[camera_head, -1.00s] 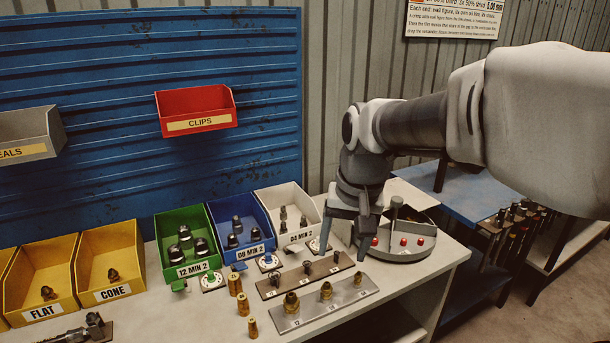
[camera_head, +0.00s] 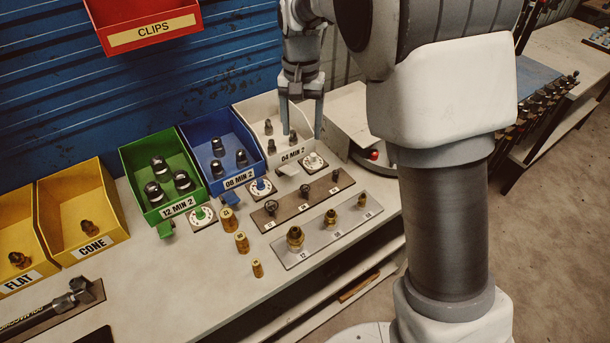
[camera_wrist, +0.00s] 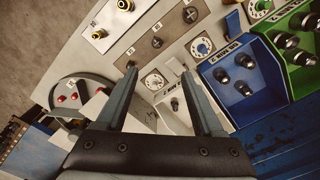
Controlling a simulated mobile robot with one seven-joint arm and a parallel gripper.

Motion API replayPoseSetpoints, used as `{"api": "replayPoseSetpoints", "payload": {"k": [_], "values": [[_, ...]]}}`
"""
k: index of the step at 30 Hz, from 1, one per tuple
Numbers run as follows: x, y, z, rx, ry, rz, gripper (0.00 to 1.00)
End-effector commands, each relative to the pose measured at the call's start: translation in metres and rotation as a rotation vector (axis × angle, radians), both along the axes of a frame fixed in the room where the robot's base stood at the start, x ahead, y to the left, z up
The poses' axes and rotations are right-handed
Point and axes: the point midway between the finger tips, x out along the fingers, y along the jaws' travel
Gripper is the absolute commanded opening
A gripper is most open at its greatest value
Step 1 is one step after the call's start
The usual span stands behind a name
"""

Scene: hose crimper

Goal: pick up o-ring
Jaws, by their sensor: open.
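No o-ring can be told for certain at this size. Small dark ring-like pieces stand on a brown strip (camera_head: 289,208), which also shows in the wrist view (camera_wrist: 172,29); whether any is an o-ring I cannot tell. My gripper (camera_head: 302,122) points down with its fingers apart near the white bin (camera_head: 243,113) labelled 04 MIN 2. In the wrist view my gripper (camera_wrist: 159,75) is open, with nothing held between the fingers. A dial plate (camera_wrist: 156,81) and part of the white bin show beyond the fingers.
Green (camera_head: 133,160) and blue (camera_head: 196,150) bins with dark fittings stand left of the white bin. A metal strip (camera_head: 315,243) with brass fittings lies in front. Loose brass pieces (camera_head: 241,243) stand nearby. The red CLIPS bin (camera_head: 150,38) hangs above.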

Motion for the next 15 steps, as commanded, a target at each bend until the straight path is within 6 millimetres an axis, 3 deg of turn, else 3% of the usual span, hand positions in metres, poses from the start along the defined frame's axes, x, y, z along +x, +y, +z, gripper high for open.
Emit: {"api": "replayPoseSetpoints", "payload": {"k": [5, 15], "values": [[0.000, 0.001, -0.019, -0.003, 0.006, 0.000, 0.69], [-0.001, 0.000, -0.092, -0.004, 0.006, 0.001, 0.69]]}}
